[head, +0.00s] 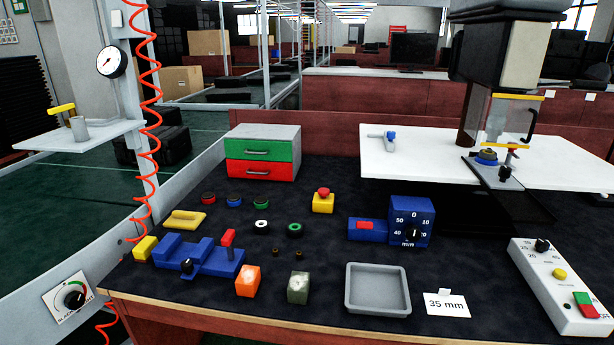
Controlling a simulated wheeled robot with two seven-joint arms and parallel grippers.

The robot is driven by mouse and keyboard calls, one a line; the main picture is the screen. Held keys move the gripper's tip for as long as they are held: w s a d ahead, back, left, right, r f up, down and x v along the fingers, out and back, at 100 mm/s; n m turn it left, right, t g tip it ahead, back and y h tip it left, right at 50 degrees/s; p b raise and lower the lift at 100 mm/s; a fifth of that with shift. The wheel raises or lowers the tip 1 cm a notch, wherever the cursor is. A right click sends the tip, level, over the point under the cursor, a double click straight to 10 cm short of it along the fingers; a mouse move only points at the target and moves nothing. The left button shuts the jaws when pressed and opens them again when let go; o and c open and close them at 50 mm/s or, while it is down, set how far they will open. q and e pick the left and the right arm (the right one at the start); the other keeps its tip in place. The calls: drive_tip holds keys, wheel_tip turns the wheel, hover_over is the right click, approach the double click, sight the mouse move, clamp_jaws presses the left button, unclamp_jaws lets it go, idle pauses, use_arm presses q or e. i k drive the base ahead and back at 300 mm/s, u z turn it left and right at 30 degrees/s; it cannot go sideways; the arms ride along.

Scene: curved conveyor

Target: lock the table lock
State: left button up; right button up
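No part is labelled as the table lock, and I cannot tell which one it is. A machine head (500,45) hangs at the upper right, above a white table plate (450,165). A small grey clamp-like part with a blue knob (390,137) lies on the plate's left side. A blue box with a millimetre dial (410,221) stands in front of the plate, beside a blue block with a red top (367,227). Neither gripper is in view.
A blue fixture with a red lever (205,256), orange block (247,281), green-grey block (298,288), grey tray (348,290), "35 mm" card (446,303) and control box (560,283) occupy the dark bench. A drawer unit (262,152) stands behind. A red coiled hose (150,110) hangs left.

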sight(359, 224)
drive_tip(key=k, duration=0.5)
drive_tip(key=u, duration=1.05)
drive_tip(key=i, duration=0.7)
drive_tip(key=z, duration=1.1)
